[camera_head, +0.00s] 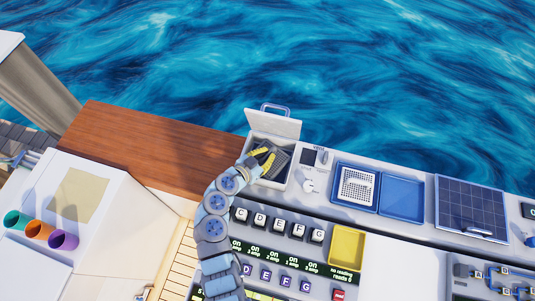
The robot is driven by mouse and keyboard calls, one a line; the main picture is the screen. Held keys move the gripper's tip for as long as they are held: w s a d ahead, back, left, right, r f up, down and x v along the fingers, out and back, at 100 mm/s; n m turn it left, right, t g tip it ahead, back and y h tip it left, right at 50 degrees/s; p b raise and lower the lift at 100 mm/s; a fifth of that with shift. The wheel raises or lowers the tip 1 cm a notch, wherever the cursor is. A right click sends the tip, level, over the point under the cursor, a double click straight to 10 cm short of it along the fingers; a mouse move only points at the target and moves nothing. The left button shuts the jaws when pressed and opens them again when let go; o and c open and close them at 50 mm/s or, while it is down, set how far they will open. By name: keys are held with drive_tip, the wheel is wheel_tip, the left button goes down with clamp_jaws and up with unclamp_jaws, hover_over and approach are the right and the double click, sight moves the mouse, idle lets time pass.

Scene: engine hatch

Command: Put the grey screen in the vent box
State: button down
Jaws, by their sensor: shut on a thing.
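The vent box, a white box (291,176) with its lid (272,123) raised at the back, stands at the top left of the console. My gripper (265,158), with yellow fingers, reaches in over the box opening from the lower left. It is shut on a dark grey flat piece, the grey screen (281,163), which lies at or inside the opening. The fingers cover part of the screen. I cannot tell whether it touches the box floor.
To the right are a blue tray with a white perforated panel (357,187), an empty blue tray (401,198) and a dark solar panel (470,208). Lettered switches (279,227) and a yellow tray (347,248) lie in front. Water lies behind the console.

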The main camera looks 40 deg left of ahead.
drive_tip(key=shift+f+b, duration=0.55)
drive_tip(key=shift+b, duration=0.35)
drive_tip(key=c, duration=1.2)
unclamp_jaws()
drive_tip(key=shift+c, duration=0.2)
drive_tip(key=shift+r, duration=0.2)
drive_tip(key=shift+r+p, duration=0.55)
drive_tip(key=shift+p, duration=0.65)
drive_tip(key=shift+s, duration=0.45)
drive_tip(key=b+v, duration=0.2)
drive_tip(key=v, duration=0.7)
drive_tip(key=shift+b, duration=0.4)
drive_tip(key=shift+v, duration=1.05)
drive_tip(key=shift+a, duration=0.1)
